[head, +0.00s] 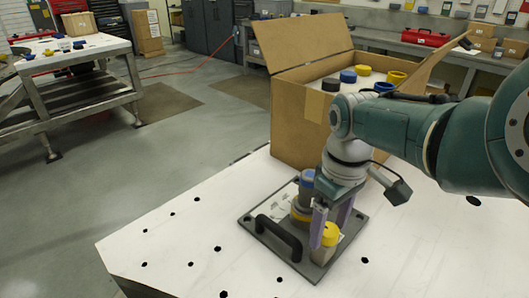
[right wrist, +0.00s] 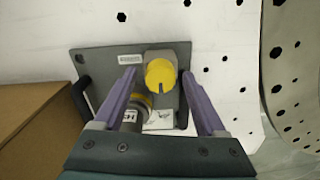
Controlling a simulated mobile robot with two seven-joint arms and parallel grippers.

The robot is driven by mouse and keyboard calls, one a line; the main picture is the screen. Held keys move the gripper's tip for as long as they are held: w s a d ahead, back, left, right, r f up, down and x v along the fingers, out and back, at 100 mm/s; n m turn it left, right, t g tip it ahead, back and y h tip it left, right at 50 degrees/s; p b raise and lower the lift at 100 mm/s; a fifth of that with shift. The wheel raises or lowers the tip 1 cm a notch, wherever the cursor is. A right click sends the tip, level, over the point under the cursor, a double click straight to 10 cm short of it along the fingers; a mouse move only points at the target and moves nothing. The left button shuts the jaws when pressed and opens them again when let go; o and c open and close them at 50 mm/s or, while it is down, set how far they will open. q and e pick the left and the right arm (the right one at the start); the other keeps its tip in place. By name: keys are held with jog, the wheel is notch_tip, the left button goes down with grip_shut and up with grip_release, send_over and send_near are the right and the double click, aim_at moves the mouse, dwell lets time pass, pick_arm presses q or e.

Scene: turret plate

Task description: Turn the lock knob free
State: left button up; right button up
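The yellow lock knob (head: 330,232) sits on a grey block near the front right corner of the dark turret plate (head: 247,218). The knob also shows in the right wrist view (right wrist: 160,73), between my right fingertips with a gap on each side. My right gripper (right wrist: 159,75) is open, its purple fingers pointing down at the plate. Behind the knob stands a turret with a blue top (head: 307,176) and a yellow ring; my fingers partly hide it. A black handle (head: 279,238) is fixed along the plate's left side. My left gripper is not in view.
The plate lies on a white table (head: 170,245) with dark holes, clear to the left. An open cardboard box (head: 291,115) holding blue, yellow and black round-topped items stands behind the plate. Another workbench (head: 108,47) stands at the back left.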

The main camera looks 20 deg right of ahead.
aim_at(331, 229)
notch_tip(331, 229, up, 10)
jog(key=p, duration=0.5)
jog(key=shift+d+f, duration=0.1)
dwell(0.4)
